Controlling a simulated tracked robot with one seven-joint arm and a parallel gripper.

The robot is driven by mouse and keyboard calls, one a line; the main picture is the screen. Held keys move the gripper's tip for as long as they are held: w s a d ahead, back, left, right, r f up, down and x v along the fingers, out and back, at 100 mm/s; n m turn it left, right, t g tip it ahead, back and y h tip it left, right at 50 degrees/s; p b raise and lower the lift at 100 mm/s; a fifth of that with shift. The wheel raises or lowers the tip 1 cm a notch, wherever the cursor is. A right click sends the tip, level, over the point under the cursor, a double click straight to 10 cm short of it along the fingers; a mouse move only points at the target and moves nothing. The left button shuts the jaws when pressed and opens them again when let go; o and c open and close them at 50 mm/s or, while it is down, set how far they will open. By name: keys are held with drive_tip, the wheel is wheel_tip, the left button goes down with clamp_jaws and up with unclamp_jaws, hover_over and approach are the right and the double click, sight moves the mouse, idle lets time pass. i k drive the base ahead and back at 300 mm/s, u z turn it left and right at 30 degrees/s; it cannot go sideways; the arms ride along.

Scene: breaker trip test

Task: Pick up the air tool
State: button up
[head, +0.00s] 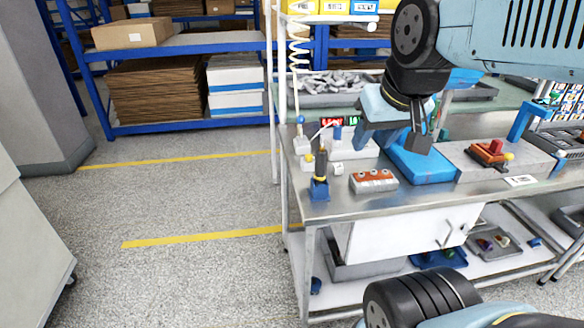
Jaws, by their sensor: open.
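A dark upright tool with a yellow band, which looks like the air tool (321,163), stands in a blue holder (319,188) at the left front corner of the metal bench (440,182). A white coiled hose (298,45) hangs above and behind it; I cannot tell whether it joins the tool. My gripper (398,138) is open and empty, pointing down over the bench to the right of the tool and apart from it. A blue block or tray (421,164) lies just below and right of my gripper.
A white-grey block with orange-red parts (374,181) sits between tool and blue tray. Small white boxes and a red-green display (331,122) stand behind the tool. A grey panel with a red-orange part (488,152) lies right. Floor left of the bench is clear.

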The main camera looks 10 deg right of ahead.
sight(321, 155)
drive_tip(key=z, duration=0.65)
drive_tip(key=i, duration=0.1)
drive_tip(key=u, duration=2.45)
drive_tip(key=k, duration=1.95)
drive_tip(key=z, duration=1.3)
drive_tip(key=i, duration=1.05)
drive_tip(key=u, duration=0.05)
